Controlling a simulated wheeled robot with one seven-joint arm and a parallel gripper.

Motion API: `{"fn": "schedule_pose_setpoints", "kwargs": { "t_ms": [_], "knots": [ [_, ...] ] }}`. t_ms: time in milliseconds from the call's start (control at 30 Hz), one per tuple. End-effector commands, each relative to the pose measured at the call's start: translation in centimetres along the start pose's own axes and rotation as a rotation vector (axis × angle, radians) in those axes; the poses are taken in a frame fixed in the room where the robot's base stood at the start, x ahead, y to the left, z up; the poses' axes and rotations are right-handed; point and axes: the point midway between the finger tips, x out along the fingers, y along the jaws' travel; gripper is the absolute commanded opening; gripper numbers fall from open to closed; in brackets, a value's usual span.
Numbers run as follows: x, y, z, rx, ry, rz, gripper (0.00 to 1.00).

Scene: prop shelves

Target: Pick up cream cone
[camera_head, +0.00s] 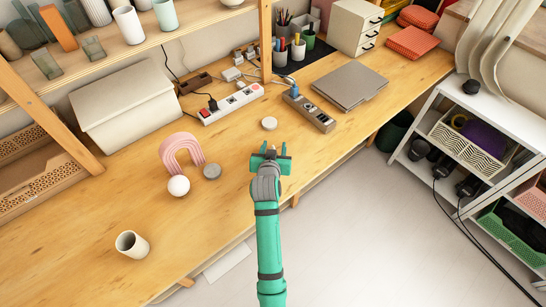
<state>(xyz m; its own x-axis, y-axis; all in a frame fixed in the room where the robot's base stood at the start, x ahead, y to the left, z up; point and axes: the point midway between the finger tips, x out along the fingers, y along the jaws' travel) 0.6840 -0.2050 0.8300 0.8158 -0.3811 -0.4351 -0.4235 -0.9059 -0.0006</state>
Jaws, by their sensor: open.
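No object shows a clear cone shape. A small cream round piece (269,123) lies on the wooden desk just beyond my gripper; it looks low and disc-like, and I cannot tell whether it is the cone. A cream tapered, cup-like piece (131,244) with a dark opening stands at the desk's lower left, well away from my gripper. My gripper (271,147) is open, with its green fingers apart and nothing visible between them. It is over the desk near its front edge, and its height is hard to tell.
A pink arch (182,150), white ball (178,186) and grey disc (212,171) stand left of my gripper. Power strips (232,103) (309,110) and a closed laptop (352,85) lie farther back. The desk (215,225) is clear between the ball and its front edge.

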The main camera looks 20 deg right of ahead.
Motion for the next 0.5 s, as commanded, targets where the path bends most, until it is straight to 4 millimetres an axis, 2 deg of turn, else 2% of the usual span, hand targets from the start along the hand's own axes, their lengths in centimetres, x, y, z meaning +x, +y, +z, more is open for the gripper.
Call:
{"fn": "schedule_pose_setpoints", "kwargs": {
  "t_ms": [200, 367, 500],
  "knots": [
    [0.06, 0.01, 0.02, 0.0, 0.0, 0.0, 0.44],
    [0.05, 0.0, 0.02, 0.0, 0.0, 0.0, 0.06],
    [0.04, 0.0, 0.02, -0.001, 0.0, 0.0, 0.03]
  ]
}}
